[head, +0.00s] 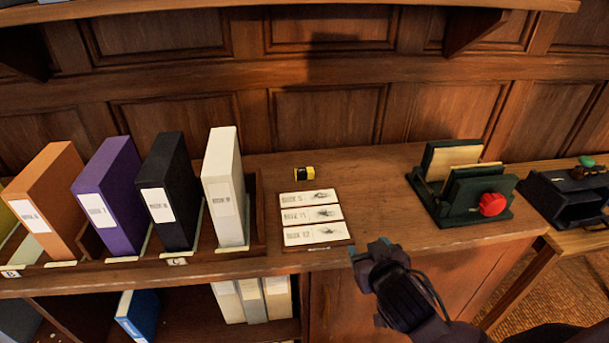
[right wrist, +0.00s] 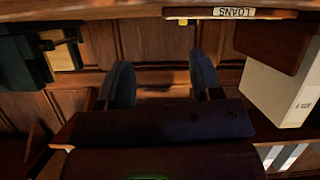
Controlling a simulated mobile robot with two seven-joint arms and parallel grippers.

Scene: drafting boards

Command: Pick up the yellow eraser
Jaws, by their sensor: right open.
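The yellow eraser (head: 304,173), with a dark band or sleeve, lies on the wooden desk top behind a small board of white cards in the head view. In the right wrist view the eraser (right wrist: 183,21) is a small yellow patch at the top, partly hidden. My right gripper (head: 372,252) is at the front edge of the desk, to the right of and well short of the eraser. In the right wrist view its two dark fingers (right wrist: 162,78) stand apart with nothing between them. My left gripper is in neither view.
The card board (head: 312,217) lies between the front edge and the eraser. A white binder (head: 222,185) and several other binders stand to the left. A green rack (head: 462,214) with a red object (head: 492,204) stands to the right. Desk top around the eraser is clear.

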